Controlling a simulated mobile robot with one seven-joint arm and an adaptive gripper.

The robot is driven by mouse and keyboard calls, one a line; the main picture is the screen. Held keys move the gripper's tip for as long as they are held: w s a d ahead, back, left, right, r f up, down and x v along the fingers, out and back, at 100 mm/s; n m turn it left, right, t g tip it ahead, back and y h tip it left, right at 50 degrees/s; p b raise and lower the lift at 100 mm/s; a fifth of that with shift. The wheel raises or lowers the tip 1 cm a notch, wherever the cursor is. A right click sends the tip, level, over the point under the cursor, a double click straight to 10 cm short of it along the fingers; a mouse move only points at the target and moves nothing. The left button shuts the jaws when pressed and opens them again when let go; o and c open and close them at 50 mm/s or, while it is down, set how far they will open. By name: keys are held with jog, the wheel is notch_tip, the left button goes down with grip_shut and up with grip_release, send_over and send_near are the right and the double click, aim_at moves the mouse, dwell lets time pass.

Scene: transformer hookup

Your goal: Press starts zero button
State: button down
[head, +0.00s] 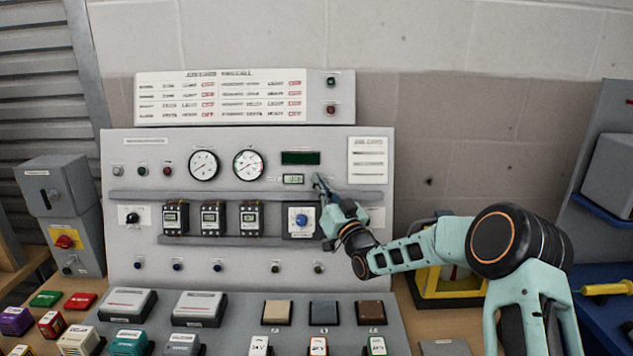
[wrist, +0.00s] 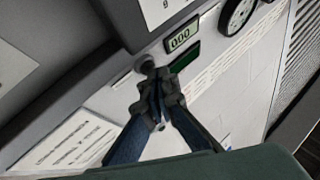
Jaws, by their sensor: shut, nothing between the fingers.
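My gripper (head: 318,182) is shut and empty, with its tips at the panel face just right of a small lit display (head: 293,179). In the wrist view my gripper (wrist: 149,72) points at a round grey button (wrist: 145,62). The tips overlap the button's lower edge; I cannot tell whether they touch it or whether it is pressed in. The small display (wrist: 180,40) beside the button reads 000. In the head view the gripper hides the button, and its label cannot be read.
A larger dark green display (head: 300,158) sits above the small one, with two round gauges (head: 248,164) to the left. A blue knob (head: 301,221) is below my gripper, beside several breaker modules (head: 213,218). A white notice (head: 368,159) is to the right. Blocks lie on the bench in front.

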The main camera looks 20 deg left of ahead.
jog(key=shift+s, duration=0.1)
dwell(0.4)
jog(key=shift+s+d+r+b, duration=0.25)
jog(key=shift+s+b, duration=0.1)
jog(key=shift+s, duration=0.3)
jog(key=s, duration=0.1)
jog(key=s+r, duration=0.1)
jog(key=s, duration=0.1)
jog(key=s+d, duration=0.1)
jog(key=shift+s+r+b, duration=0.3)
jog(key=shift+r, duration=0.05)
jog(key=shift+w+d, duration=0.1)
dwell(0.3)
